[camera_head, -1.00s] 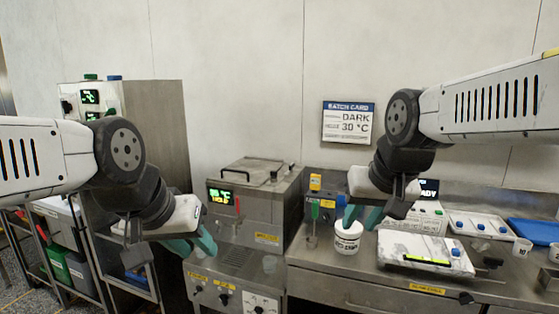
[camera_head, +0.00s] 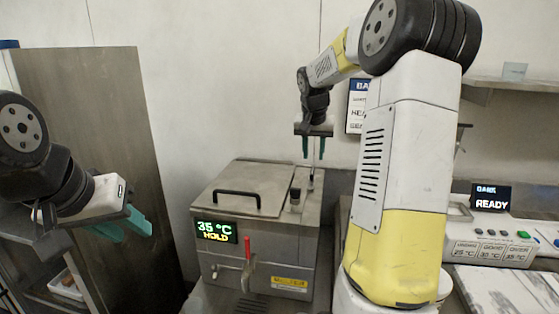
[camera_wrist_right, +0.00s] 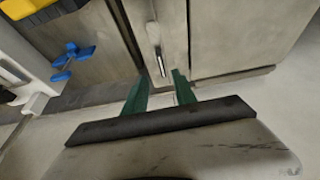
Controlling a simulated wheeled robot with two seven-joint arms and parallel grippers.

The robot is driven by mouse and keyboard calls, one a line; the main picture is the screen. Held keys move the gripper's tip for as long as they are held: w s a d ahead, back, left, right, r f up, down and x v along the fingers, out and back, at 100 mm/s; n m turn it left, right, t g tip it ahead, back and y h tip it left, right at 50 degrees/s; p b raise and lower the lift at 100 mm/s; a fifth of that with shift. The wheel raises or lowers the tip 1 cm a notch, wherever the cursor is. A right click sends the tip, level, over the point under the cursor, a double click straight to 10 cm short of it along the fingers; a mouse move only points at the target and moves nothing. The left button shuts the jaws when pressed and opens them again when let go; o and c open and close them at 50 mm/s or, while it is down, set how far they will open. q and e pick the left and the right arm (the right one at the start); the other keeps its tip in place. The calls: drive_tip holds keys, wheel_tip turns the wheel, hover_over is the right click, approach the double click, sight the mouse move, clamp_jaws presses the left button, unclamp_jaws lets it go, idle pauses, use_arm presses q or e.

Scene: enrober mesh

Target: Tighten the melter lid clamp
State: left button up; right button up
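The melter (camera_head: 262,250) is a steel box with a green and yellow display reading 35 °C HOLD. Its flat lid (camera_head: 243,188) is down and has a black bar handle. A thin upright metal piece (camera_head: 312,172), perhaps the lid clamp, stands at the back right of its top. My right gripper (camera_head: 314,152) points down just above that piece, its green fingers apart with nothing between them. In the right wrist view a silver lever (camera_wrist_right: 158,55) lies just beyond the fingertips (camera_wrist_right: 160,78), apart from them. My left gripper (camera_head: 138,225) hangs empty left of the melter; its finger gap is unclear.
A red lever (camera_head: 248,258) sticks up at the melter's front. A black knob (camera_head: 295,194) stands on its top. A tall steel cabinet (camera_head: 100,150) is at left. A READY display (camera_head: 490,197) is at right. My right arm hides part of the bench.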

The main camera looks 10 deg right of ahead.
sight(312, 171)
drive_tip(key=x, duration=0.8)
drive_tip(key=shift+w, duration=0.35)
clamp_jaws()
idle(1.0)
